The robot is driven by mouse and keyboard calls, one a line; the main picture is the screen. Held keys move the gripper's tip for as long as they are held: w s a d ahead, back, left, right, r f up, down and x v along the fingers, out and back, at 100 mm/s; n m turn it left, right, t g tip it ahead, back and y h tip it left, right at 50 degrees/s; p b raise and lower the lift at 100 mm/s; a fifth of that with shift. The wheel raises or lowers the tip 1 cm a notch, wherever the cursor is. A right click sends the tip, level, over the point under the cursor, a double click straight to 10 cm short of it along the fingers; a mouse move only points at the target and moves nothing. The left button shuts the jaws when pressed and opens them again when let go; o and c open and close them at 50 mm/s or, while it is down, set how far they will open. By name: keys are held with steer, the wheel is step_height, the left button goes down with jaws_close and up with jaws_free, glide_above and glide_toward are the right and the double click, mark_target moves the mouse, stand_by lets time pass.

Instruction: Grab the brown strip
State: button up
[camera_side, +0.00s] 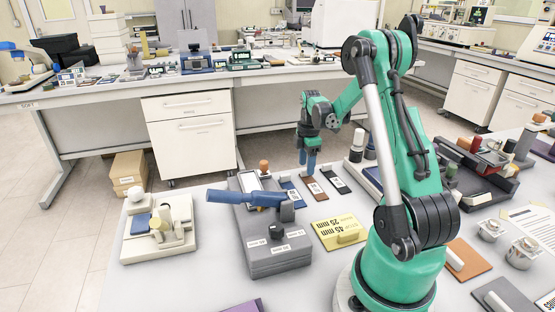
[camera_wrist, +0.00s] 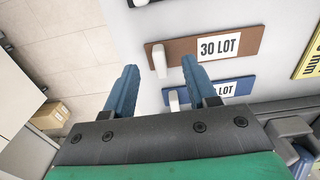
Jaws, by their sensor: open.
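The brown strip (camera_wrist: 228,33) lies flat in the wrist view, with a white label reading "30 LOT" and a pale upright tab at its left end. In the side view the brown strip (camera_side: 316,190) lies between a blue strip and a dark strip on the grey table. My gripper (camera_wrist: 158,65) is open, its two blue fingers pointing toward the strip's tab, which appears between the fingertips. Nothing is held. In the side view my gripper (camera_side: 307,170) hangs over the far ends of the strips; its exact height above them is hard to tell.
The blue strip (camera_wrist: 244,85) lies close beside the brown one, with its own pale tab. The dark strip (camera_side: 335,178) is on the other side. A yellow plate (camera_side: 340,231) and a grey device with a blue lever (camera_side: 270,256) stand nearby. The table edge is close.

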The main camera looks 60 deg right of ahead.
steer(key=shift+f, duration=0.75)
jaws_close()
